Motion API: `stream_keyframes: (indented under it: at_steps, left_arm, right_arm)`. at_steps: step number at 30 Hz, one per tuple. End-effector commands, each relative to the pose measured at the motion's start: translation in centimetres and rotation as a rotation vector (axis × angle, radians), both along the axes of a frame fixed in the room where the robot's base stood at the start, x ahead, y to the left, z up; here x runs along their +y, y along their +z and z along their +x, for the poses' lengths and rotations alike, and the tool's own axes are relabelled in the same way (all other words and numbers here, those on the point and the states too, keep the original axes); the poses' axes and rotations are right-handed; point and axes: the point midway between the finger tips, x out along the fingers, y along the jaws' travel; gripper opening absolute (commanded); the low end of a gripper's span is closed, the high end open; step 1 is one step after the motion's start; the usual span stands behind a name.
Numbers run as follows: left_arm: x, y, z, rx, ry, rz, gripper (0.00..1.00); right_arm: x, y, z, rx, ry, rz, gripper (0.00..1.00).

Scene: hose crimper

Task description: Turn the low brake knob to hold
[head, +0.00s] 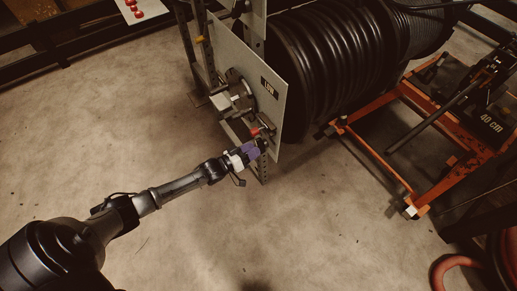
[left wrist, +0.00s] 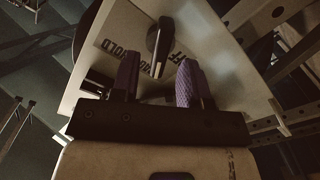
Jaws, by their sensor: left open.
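The grey panel (head: 233,62) with a black LOW label (head: 269,88) stands upright on a metal frame in front of a big black hose reel. The brake knob shows in the left wrist view as a dark elongated handle (left wrist: 158,42) on the pale panel (left wrist: 112,40), with HOLD and OFF lettering beside it. My left gripper (head: 259,148) is at the panel's lower part. In the left wrist view its two purple fingers (left wrist: 158,64) are open, with the handle in line between them; contact cannot be told. In the head view the gripper largely hides the knob. My right gripper is not in view.
A red part (head: 255,132) sits just above the gripper, and a round fitting with a light block (head: 224,101) is higher on the panel. The black hose reel (head: 325,60) is behind. An orange cart (head: 375,150) stands at right. The floor at lower middle is clear.

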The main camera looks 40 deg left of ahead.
Motion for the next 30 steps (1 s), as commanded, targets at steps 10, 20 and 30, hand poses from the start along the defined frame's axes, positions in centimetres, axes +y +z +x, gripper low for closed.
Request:
stream_keyframes:
  at_steps: [10, 20, 30]
  left_arm:
    - [-0.8, -0.1, 2.9, 0.0, 0.0, 0.002, 0.41]
    - [-0.9, 0.0, 3.1, 0.001, 0.0, 0.001, 0.41]
    - [-0.9, 0.0, 3.1, 0.001, 0.0, 0.001, 0.13]
  right_arm:
    - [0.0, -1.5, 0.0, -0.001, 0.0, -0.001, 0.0]
    - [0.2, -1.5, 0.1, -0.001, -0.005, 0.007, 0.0]
    - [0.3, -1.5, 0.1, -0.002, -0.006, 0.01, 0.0]
